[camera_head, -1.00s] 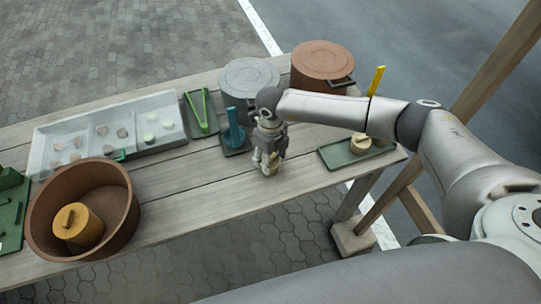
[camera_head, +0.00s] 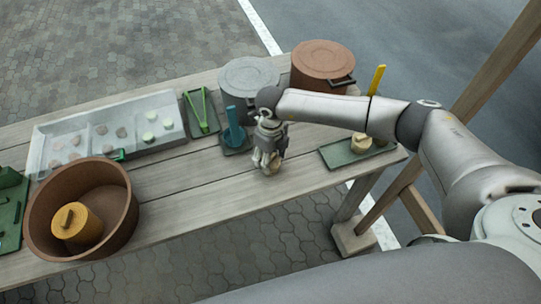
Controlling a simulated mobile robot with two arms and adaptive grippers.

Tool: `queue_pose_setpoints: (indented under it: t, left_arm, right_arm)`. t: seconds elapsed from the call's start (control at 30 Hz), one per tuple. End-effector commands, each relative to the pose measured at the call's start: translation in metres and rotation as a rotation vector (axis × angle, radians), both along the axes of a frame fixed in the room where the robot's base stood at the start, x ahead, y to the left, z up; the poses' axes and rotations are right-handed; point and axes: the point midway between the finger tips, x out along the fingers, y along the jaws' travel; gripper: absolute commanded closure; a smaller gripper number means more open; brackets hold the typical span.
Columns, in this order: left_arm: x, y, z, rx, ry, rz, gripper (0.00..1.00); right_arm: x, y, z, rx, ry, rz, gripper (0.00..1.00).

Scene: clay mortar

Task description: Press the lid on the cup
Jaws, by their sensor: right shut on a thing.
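My right gripper (camera_head: 268,160) points down over the table's front middle. It is shut on a small pale tan thing (camera_head: 272,167), of which only a little shows between and below the fingers. I cannot tell whether this is the lid, the cup or both, as the fingers hide most of it. A small tan lidded-looking piece (camera_head: 361,142) sits on a green tray (camera_head: 336,154) to the right. A larger ochre round piece with a bar handle (camera_head: 77,223) lies inside a brown bowl (camera_head: 112,235) at the left. My left gripper is not in view.
A grey pot (camera_head: 246,75) and a brown pot (camera_head: 322,65) stand at the back. A blue tool (camera_head: 234,127) stands on a green holder beside my gripper. A sectioned tray (camera_head: 105,133) and green tongs (camera_head: 203,111) lie left. The front middle planks (camera_head: 200,195) are bare.

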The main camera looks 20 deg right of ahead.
Motion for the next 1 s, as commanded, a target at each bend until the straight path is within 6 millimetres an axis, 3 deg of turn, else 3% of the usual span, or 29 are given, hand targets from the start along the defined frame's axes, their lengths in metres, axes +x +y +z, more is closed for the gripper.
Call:
queue_pose_setpoints:
  t: [0.13, 0.17, 0.33, 0.57, 0.73, 1.0]
  left_arm:
    - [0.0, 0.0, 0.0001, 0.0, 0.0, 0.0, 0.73]
    - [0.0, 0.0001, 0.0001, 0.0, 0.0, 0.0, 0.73]
    - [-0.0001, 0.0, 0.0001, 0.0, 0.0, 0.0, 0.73]
    - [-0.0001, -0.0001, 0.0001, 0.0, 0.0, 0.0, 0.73]
    - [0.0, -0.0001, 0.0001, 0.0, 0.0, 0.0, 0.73]
    - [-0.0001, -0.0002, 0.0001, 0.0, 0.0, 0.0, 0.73]
  right_arm:
    - [0.0001, -0.0002, 0.0002, 0.0, 0.0, 0.0, 0.54]
    - [0.0001, -0.0002, 0.0002, 0.0, 0.0, 0.0, 0.42]
    - [0.0001, -0.0002, 0.0001, 0.0, 0.0, 0.0, 0.2]
    - [0.0, -0.0001, 0.0, 0.0, 0.0, 0.0, 0.2]
    - [0.0, -0.0001, -0.0001, 0.0, 0.0, 0.0, 0.01]
    - [-0.0001, -0.0001, -0.0001, 0.0, 0.0, 0.0, 0.0]
